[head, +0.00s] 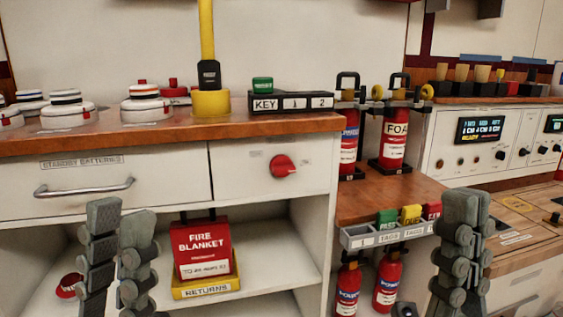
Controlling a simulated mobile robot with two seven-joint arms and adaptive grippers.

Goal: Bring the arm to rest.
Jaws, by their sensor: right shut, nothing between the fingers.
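My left gripper (120,208) points up at the lower left, in front of the cabinet's open shelf. Its two dark grey fingers stand apart with a narrow gap in the picture, and I see nothing held. My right gripper (467,200) points up at the lower right, in front of the wooden bench. Its fingers are shut together and empty. The rest of both arms is outside the view.
A white cabinet (75,183) with a wooden top stands close ahead. A red fire blanket box (203,250) sits on its shelf. Fire extinguishers (393,140) and a tag tray (390,233) are between the grippers. A control panel (497,135) stands at the right.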

